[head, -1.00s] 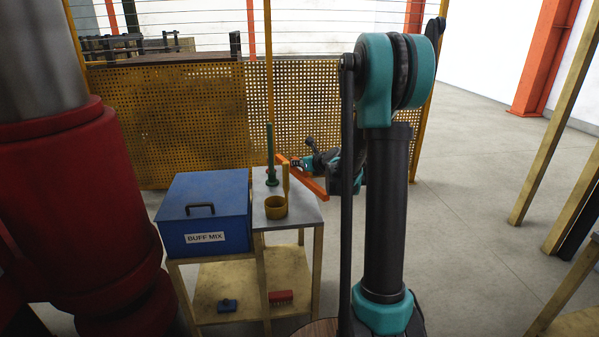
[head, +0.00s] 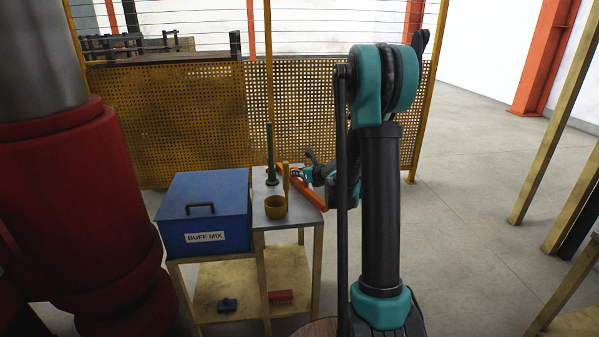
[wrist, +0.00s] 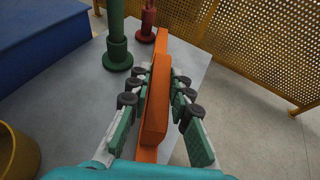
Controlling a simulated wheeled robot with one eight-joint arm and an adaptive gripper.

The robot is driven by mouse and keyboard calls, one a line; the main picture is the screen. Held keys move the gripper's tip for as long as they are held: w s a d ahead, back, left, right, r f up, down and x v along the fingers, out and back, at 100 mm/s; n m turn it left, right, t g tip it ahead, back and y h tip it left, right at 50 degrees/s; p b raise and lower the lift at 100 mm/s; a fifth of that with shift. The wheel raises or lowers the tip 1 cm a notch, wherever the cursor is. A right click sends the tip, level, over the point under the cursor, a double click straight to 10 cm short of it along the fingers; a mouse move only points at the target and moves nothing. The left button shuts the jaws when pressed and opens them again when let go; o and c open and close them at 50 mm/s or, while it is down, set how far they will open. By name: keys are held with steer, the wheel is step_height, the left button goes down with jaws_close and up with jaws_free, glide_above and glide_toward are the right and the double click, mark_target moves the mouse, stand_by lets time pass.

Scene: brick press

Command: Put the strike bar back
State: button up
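The strike bar, taken here to be the long orange bar (head: 311,192), is at the right edge of the small metal-topped table (head: 306,211). In the wrist view the strike bar (wrist: 159,100) runs away from me between the fingers of my gripper (wrist: 162,80), which look closed against its sides. My gripper also shows small in the head view (head: 305,175), over the table's right side. The bar's far end lies near a red post with a round base (wrist: 146,30). Whether the bar touches the table top is unclear.
A green post (head: 271,160) and a yellow cup (head: 275,207) stand on the table, left of the bar. A blue box labelled BUFF MIX (head: 204,213) is farther left. A perforated yellow fence (head: 190,120) stands behind.

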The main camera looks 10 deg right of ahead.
steer(key=o, duration=0.4)
steer(key=shift+c, duration=0.2)
steer(key=shift+r, duration=0.5)
steer(key=v, duration=1.2)
steer(key=s+a+f+n+g+h, duration=0.1)
steer(key=s+a+f+n+g, duration=0.15)
steer(key=s+n, duration=0.45)
steer(key=s+a+f+n+g, duration=0.2)
steer(key=s+f+n, duration=0.1)
steer(key=s+n, duration=0.45)
steer(key=s+d+f+n+g+h, duration=0.2)
steer(key=s+f+n, duration=0.1)
steer(key=s+n, duration=0.5)
steer(key=s+d+f+n+g+h, duration=0.1)
steer(key=s+f+n, duration=0.3)
steer(key=s+n, duration=0.4)
steer(key=shift+s+d+n+g+h, duration=0.35)
steer(key=shift+s+d+n+h, duration=0.1)
steer(key=shift+d+h, duration=0.15)
